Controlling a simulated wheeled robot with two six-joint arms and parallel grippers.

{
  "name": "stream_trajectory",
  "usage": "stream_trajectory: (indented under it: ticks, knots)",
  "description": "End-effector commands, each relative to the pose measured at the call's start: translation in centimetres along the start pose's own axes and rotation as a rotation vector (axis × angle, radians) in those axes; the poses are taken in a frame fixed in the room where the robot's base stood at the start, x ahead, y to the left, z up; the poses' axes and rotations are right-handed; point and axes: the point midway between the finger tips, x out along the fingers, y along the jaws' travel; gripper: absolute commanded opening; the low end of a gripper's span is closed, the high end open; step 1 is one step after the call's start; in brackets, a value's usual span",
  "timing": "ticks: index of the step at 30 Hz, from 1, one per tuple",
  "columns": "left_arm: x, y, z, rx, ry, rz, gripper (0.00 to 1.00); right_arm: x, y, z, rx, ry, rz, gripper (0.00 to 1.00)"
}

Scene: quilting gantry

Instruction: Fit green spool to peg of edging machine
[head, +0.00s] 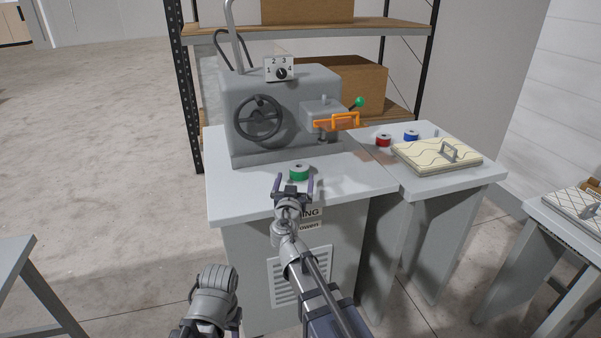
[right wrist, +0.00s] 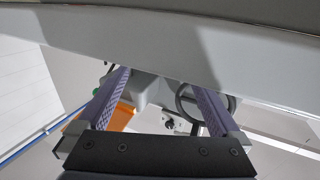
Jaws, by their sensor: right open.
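The green spool (head: 299,173) stands on the front part of the tabletop (head: 350,180), before the grey edging machine (head: 285,110). My right gripper (head: 293,187) is open and empty at the table's front edge, just on the near side of the spool and apart from it. In the right wrist view, the fingers (right wrist: 160,100) are spread with nothing between them, and I cannot make out the spool. My left gripper (head: 210,322) is low at the bottom of the head view, and its jaws do not show clearly. I cannot surely pick out the peg on the machine.
The machine has a handwheel (head: 258,118), an orange guard (head: 338,122) and a green-knobbed lever (head: 359,102). Tabletop left of the green spool is clear.

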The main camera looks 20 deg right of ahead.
Motion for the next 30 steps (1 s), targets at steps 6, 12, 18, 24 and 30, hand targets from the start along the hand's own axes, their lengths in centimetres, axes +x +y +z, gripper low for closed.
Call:
stream_trajectory:
  ticks: [6, 12, 18, 24, 30]
  knots:
    - [0.0, 0.0, 0.0, 0.000, 0.000, 0.000, 0.50, 0.7, 0.0, 0.0, 0.000, 0.000, 0.000, 1.00]
    - [0.0, 0.0, 0.0, 0.000, 0.000, 0.000, 0.50, 3.1, 0.5, 0.0, 0.000, 0.000, 0.002, 1.00]
    - [0.0, 0.0, 0.0, 0.000, 0.000, 0.000, 0.50, 5.6, 0.5, 0.0, 0.000, -0.001, 0.000, 1.00]
    - [0.0, 0.0, 0.0, 0.000, 0.000, 0.000, 0.50, 5.5, 0.6, 0.0, 0.000, -0.001, -0.001, 1.00]
    - [0.0, 0.0, 0.0, 0.000, 0.000, 0.000, 0.50, 5.5, 0.6, 0.0, 0.000, -0.001, -0.002, 0.80]
